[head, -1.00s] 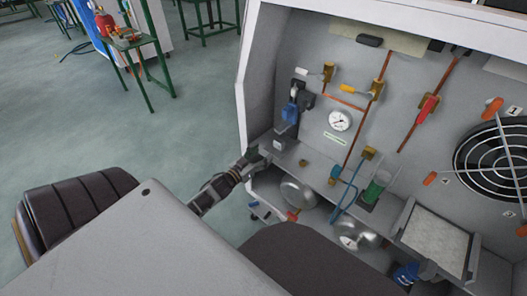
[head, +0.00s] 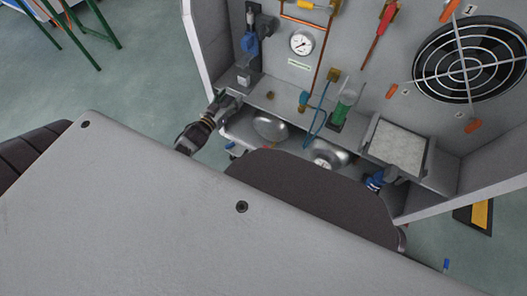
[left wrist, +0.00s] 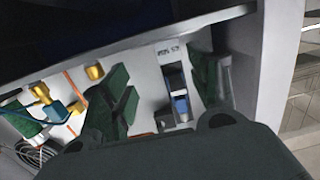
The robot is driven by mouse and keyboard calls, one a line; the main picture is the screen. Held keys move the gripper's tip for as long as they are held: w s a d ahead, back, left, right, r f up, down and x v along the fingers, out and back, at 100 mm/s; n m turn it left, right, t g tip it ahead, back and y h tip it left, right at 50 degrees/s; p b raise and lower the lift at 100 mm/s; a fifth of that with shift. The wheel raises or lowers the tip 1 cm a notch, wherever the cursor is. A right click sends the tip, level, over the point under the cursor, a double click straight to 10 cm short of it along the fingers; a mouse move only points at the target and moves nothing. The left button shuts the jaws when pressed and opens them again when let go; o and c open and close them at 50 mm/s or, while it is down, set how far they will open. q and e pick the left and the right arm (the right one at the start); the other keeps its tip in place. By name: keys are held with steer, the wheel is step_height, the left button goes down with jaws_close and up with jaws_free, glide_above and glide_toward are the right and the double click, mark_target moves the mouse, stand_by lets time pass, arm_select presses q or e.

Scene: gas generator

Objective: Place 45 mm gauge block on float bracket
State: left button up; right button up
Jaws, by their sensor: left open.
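My left gripper (head: 229,101) is open at the left end of the cabinet's grey shelf. It is just in front of a small grey block (head: 243,77) that stands upright on the shelf. In the left wrist view, the two green fingers of my left gripper (left wrist: 163,92) are spread apart. A pale block face with upside-down dark lettering, which seems to read 45 MM (left wrist: 168,49), shows between them. I see no clear contact with it. I cannot tell for certain which part is the float bracket. My right gripper is not in view.
A blue plug (head: 250,43) is on the wall behind the block. A green cylinder (head: 344,106) and a tray with a pale pad (head: 427,150) are to the right. The cabinet's left side wall (head: 205,50) is close to my left gripper.

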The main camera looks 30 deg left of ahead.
arm_select(q)
steer(key=s+d+f+g+h, duration=0.1)
steer(key=s+d+f+g, duration=0.1)
steer(key=s+d+g, duration=0.2)
steer(key=s+d+f+m+g+h, duration=0.1)
steer(key=s+d+g, duration=0.3)
steer(key=s+d, duration=0.5)
steer(key=s+d+f+g, duration=0.3)
steer(key=s+d, duration=0.4)
steer(key=d, duration=0.5)
steer(key=shift+s+d+f+m+g+h, duration=0.25)
steer(key=shift+f+m+g+h, duration=0.15)
steer(key=shift+g, duration=0.1)
steer(key=shift+w, duration=0.1)
steer(key=shift+r, duration=0.1)
stand_by(0.5)
